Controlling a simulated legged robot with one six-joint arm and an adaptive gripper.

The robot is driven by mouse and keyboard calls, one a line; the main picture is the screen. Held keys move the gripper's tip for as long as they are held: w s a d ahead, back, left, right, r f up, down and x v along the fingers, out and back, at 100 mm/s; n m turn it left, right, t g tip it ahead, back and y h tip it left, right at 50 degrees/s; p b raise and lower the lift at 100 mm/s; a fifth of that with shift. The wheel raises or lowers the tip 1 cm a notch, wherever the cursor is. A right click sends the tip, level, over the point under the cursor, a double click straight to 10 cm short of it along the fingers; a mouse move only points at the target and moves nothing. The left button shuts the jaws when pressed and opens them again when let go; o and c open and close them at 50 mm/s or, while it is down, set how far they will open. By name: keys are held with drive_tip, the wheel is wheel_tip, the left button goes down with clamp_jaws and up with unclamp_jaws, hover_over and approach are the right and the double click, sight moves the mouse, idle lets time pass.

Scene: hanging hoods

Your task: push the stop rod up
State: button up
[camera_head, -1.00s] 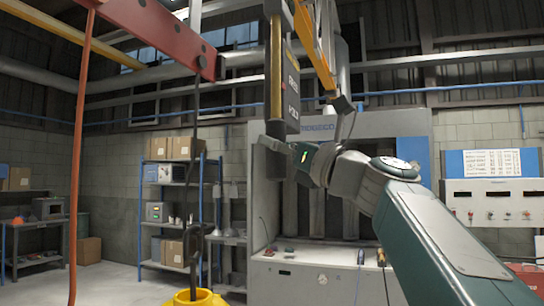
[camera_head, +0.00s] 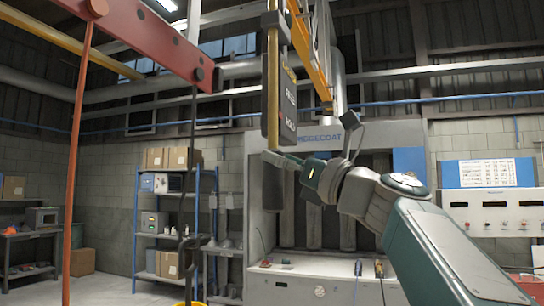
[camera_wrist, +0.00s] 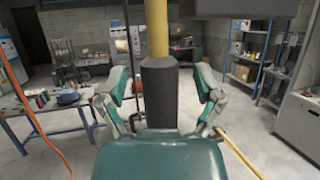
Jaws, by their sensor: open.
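The stop rod is a slim vertical yellow rod (camera_head: 272,85) beside a dark sign panel in the head view. In the wrist view its yellow upper part (camera_wrist: 157,30) runs down into a thick dark sleeve (camera_wrist: 158,92). My gripper (camera_head: 280,158) is at the rod's lower end in the head view. In the wrist view my gripper (camera_wrist: 160,86) is open, with one green-and-grey finger on each side of the dark sleeve. Gaps show between the fingers and the sleeve. The sleeve's lower end is partly hidden behind my gripper's body.
A dark panel with lettering (camera_head: 288,100) hangs right beside the rod. A red beam (camera_head: 150,35) crosses the upper left. A grey hood cabinet (camera_head: 320,275) stands behind my arm. A blue shelf rack (camera_head: 136,235) is at left. A blue-framed table (camera_wrist: 70,104) shows in the wrist view.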

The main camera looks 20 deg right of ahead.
drive_tip(key=v, duration=1)
drive_tip(key=shift+f, duration=0.15)
